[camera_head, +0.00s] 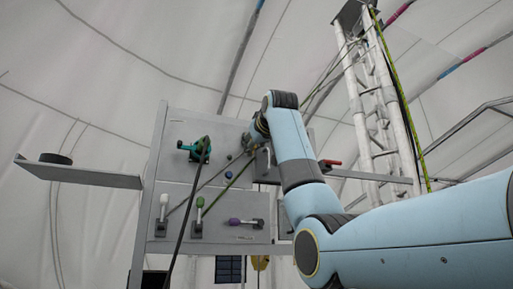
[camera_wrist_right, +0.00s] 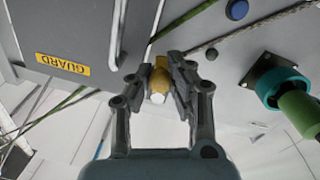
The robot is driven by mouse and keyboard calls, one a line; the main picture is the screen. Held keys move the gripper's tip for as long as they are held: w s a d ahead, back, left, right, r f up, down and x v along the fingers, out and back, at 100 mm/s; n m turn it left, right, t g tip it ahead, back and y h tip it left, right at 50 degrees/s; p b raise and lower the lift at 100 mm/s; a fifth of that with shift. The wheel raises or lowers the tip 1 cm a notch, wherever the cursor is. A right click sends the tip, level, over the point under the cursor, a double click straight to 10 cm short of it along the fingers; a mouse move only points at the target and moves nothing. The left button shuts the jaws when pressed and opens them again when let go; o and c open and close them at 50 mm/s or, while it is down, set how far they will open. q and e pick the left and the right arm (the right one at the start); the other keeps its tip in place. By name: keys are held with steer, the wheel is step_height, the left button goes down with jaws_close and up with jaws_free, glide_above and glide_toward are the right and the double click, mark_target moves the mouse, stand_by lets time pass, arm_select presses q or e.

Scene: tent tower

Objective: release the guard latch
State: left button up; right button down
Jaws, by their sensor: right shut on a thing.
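A yellow latch knob (camera_wrist_right: 159,82) with a pale tip sits on the grey panel in the right wrist view. I take it to be the guard latch, as a yellow GUARD label (camera_wrist_right: 62,64) is on the same panel. My right gripper (camera_wrist_right: 165,76) is shut on this knob, with one finger on each side of it. In the head view my right gripper (camera_head: 256,135) is at the upper part of the panel (camera_head: 225,130), and its fingers are too small to make out. My left gripper is not in view.
A teal fitting (camera_head: 195,148) is left of my gripper. White (camera_head: 164,203), green (camera_head: 199,204) and purple (camera_head: 236,221) levers are below. A red handle (camera_head: 331,162) is to the right. Ropes cross the panel. A shelf (camera_head: 80,174) juts out left; a truss tower (camera_head: 390,110) stands right.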

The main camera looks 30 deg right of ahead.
steer(key=c, duration=1.2)
jaws_free()
steer(key=shift+w+a, duration=0.1)
steer(key=shift+a, duration=0.05)
steer(key=v, duration=1.2)
steer(key=shift+r, duration=0.1)
